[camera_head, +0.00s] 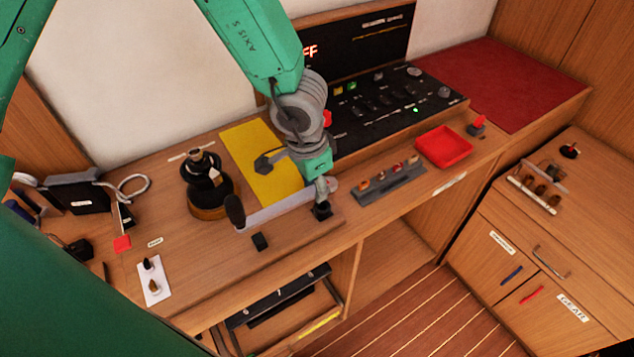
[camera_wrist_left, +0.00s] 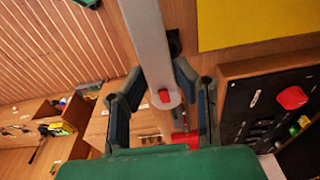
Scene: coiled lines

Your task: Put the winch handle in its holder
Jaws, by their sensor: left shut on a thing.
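The winch handle (camera_head: 278,209) is a silver bar with a black grip at its left end, above the wooden counter. My left gripper (camera_head: 322,209) is shut on the bar near its right end. In the left wrist view the bar (camera_wrist_left: 150,45) runs between the dark fingers of the left gripper (camera_wrist_left: 158,88), its round end with a red mark close to the palm. I cannot tell which fitting is the holder; a small black block (camera_head: 260,242) sits on the counter just below the bar. My right gripper is not in view.
A black winch (camera_head: 207,185) stands left of the handle. A yellow mat (camera_head: 262,145) lies behind it. A grey rack (camera_head: 388,183) with small fittings and a red tray (camera_head: 444,147) are to the right. A black instrument panel (camera_head: 390,108) stands behind. The front-left counter has some bare wood.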

